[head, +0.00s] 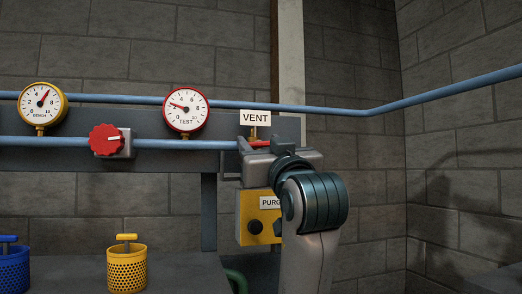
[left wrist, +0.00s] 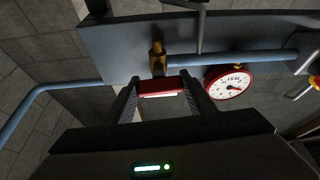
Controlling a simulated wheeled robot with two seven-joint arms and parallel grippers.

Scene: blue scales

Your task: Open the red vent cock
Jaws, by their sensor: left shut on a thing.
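The VENT sign (head: 255,117) stands above a brass fitting (head: 253,133) at the right end of the lower blue pipe. The red vent cock handle (head: 262,143) shows just under it, partly hidden by my left gripper (head: 257,148). In the left wrist view the red handle (left wrist: 162,87) lies crosswise between my two fingers, in front of the brass cock body (left wrist: 157,60). My left gripper is shut on the handle. My right gripper is in neither view.
A TEST gauge (head: 186,110), a BENCH gauge (head: 42,104) and a red round knob (head: 106,140) sit to the left. A yellow PURGE box (head: 243,225) is below, partly behind my arm. Yellow (head: 127,270) and blue (head: 12,270) perforated cans stand at lower left.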

